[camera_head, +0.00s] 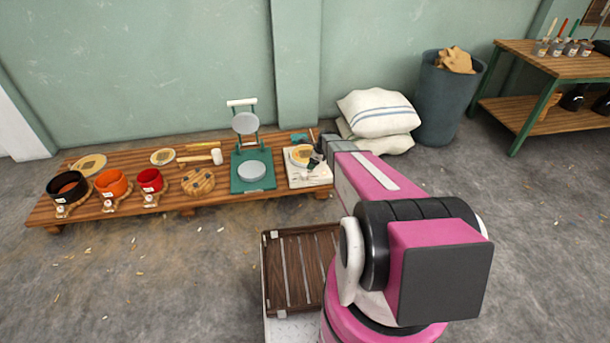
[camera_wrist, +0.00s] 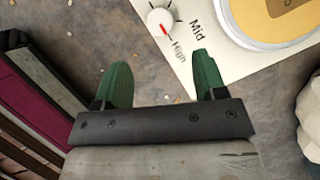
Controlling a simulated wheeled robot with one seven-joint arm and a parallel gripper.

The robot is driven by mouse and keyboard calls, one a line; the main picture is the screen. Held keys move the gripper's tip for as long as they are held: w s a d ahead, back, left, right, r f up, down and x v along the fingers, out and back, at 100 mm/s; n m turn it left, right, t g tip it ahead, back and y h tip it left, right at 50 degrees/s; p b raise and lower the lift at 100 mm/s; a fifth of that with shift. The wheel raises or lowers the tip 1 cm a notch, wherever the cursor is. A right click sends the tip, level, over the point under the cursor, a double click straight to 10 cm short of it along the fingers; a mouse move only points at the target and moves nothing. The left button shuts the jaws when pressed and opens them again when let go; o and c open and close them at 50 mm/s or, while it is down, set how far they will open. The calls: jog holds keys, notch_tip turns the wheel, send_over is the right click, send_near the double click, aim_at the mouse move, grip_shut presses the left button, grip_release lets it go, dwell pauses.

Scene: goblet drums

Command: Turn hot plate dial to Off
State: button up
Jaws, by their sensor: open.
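The hot plate (camera_head: 320,179) is a cream-white unit with an amber round top at the right end of the low wooden bench. In the wrist view its panel (camera_wrist: 237,62) carries a small white dial (camera_wrist: 159,22) with a red mark. The mark points to the lower right, toward the printed word High; Mid is printed to the right. The Off label is out of view. My gripper (camera_wrist: 162,62) is open and empty, its two green fingers below the dial in the picture, apart from it. In the head view my arm hides part of the hot plate's surroundings.
A green press (camera_head: 253,186) stands just left of the hot plate. Black, orange and red pots (camera_head: 113,184) and drum parts line the bench (camera_head: 60,215). White sacks (camera_head: 378,112) and a grey bin (camera_head: 446,98) stand behind to the right. A slatted brown crate (camera_head: 285,250) is in front.

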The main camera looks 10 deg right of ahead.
aim_at(305, 174)
jog(key=x, duration=1)
jog(key=shift+r, duration=0.1)
jog(key=c, duration=0.9)
